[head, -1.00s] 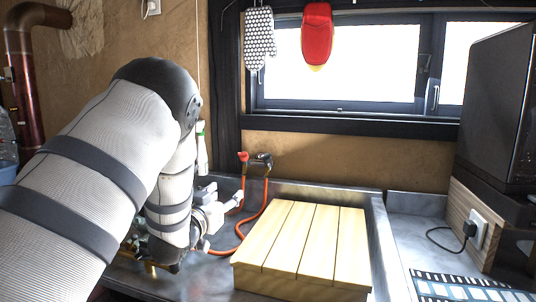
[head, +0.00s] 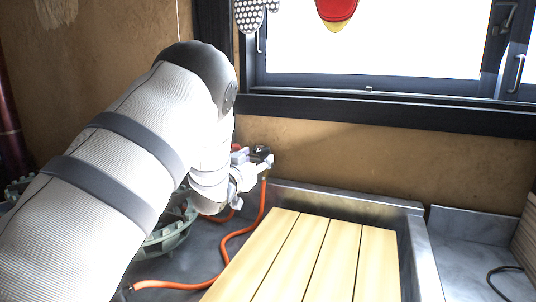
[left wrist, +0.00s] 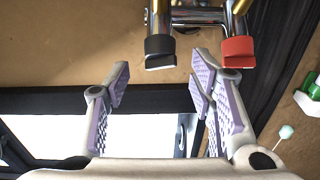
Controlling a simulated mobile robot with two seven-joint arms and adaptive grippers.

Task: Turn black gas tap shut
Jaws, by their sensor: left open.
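The black gas tap (left wrist: 160,50) hangs from a chrome pipe at the top of the left wrist view; in the head view it shows at the wall (head: 262,150). A red tap (left wrist: 238,50) is on the same pipe, to its right in the left wrist view. My left gripper (left wrist: 162,80) is open and empty. In the left wrist view the black tap lies just beyond and between its two fingertips, apart from them. In the head view this gripper (head: 258,168) is right at the taps and partly covers them. My right gripper is not in view.
An orange hose (head: 238,234) runs from the taps across the metal counter. A slatted wooden board (head: 310,255) lies in front. A green burner ring (head: 165,240) is partly behind my left arm. A window (head: 370,45) with a dark frame is above.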

